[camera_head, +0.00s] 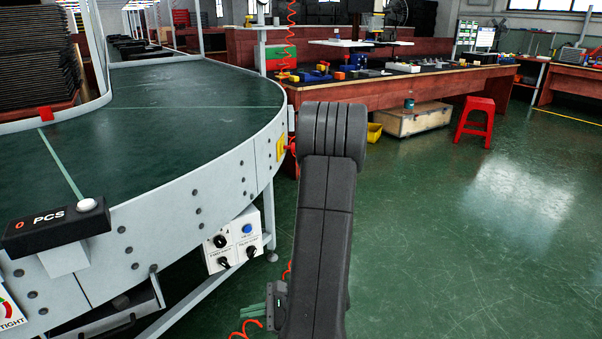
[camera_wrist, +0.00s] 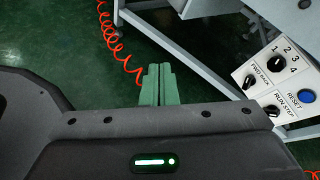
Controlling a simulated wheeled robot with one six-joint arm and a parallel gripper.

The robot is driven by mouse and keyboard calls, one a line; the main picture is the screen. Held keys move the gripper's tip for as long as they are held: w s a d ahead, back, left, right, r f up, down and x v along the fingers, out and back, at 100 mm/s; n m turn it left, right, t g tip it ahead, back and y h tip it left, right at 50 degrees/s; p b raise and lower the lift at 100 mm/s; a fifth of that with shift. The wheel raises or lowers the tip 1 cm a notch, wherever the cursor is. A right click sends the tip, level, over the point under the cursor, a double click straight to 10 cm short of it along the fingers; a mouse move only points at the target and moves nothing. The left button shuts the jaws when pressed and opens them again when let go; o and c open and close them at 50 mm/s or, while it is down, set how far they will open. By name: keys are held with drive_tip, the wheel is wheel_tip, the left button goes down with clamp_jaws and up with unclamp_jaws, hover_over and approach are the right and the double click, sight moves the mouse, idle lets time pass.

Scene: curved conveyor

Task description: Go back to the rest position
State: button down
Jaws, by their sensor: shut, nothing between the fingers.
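My gripper (camera_wrist: 157,70) shows in the wrist view as two green fingers pressed together, shut and empty, pointing toward the green floor. In the head view the green fingers of my gripper (camera_head: 250,311) are small at the lower middle, to the left of my dark arm link. The arm is folded in front of the camera and hides part of the floor and the bench behind it. The gripper is apart from the conveyor and touches nothing that I can see.
The curved conveyor (camera_head: 150,100) fills the left, its belt bare in front. A control box (camera_head: 234,240) hangs beneath its edge; it also shows in the wrist view (camera_wrist: 282,82). An orange coiled cord (camera_wrist: 119,45) runs beside the fingers. A red stool (camera_head: 477,120) stands by the workbench. Floor at right is clear.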

drive_tip(key=shift+w+d+f+m+t, duration=0.15)
drive_tip(key=shift+w+f+m+t, duration=0.1)
drive_tip(key=shift+w, duration=0.3)
drive_tip(key=shift+w+d+f+m+t, duration=0.2)
drive_tip(key=shift+w+m, duration=0.1)
drive_tip(key=shift+w, duration=0.3)
drive_tip(key=shift+w+d+f+m+t, duration=0.1)
drive_tip(key=shift+w+f+m+t, duration=0.15)
drive_tip(key=shift+w, duration=0.3)
